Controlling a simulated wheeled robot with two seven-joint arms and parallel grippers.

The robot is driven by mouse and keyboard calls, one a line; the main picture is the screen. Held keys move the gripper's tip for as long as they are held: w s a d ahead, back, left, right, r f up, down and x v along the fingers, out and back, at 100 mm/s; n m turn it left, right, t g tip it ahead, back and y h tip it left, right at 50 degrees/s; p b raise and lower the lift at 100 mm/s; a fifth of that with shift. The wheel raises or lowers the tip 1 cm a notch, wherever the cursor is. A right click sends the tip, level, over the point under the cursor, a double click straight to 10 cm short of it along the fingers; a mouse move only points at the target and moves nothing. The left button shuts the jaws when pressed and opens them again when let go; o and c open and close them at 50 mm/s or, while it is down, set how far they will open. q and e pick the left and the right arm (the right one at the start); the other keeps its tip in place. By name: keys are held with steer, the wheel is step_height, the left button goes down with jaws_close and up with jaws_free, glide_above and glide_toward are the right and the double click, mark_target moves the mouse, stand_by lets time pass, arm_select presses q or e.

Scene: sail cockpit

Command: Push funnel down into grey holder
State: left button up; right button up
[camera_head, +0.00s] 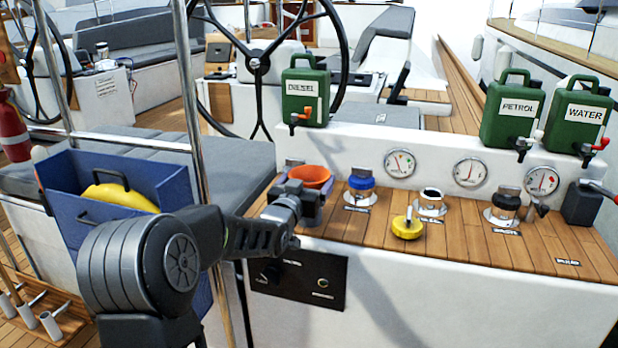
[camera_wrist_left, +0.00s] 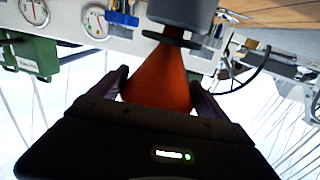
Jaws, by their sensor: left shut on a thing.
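The orange funnel (camera_head: 310,176) is at the left end of the wooden console top, its wide mouth facing up. My left gripper (camera_head: 299,196) is shut on it. In the left wrist view, which is turned upside down, the fingers (camera_wrist_left: 160,92) lie on both sides of the funnel's cone (camera_wrist_left: 160,80). The grey holder (camera_wrist_left: 182,10) is at the funnel's narrow end there, with a dark ring between them. How deep the spout sits is hidden. In the head view my gripper mostly covers the holder. My right gripper is not in view.
On the console are a blue-capped filler (camera_head: 361,187), an open filler (camera_head: 431,200), a yellow cap (camera_head: 407,227) and a black-topped filler (camera_head: 504,206). A blue box (camera_head: 65,190) stands left of my arm. Green diesel (camera_head: 305,96), petrol (camera_head: 512,112) and water (camera_head: 578,118) cans stand behind.

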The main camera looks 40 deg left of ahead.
arm_select(q)
steer(key=shift+b, duration=0.5)
stand_by(1.2)
stand_by(0.4)
steer(key=shift+f+b, duration=0.7)
steer(key=shift+b, duration=0.3)
steer(key=shift+f, duration=0.1)
steer(key=shift+c, duration=1)
steer(key=o, duration=1.4)
steer(key=shift+s, duration=0.1)
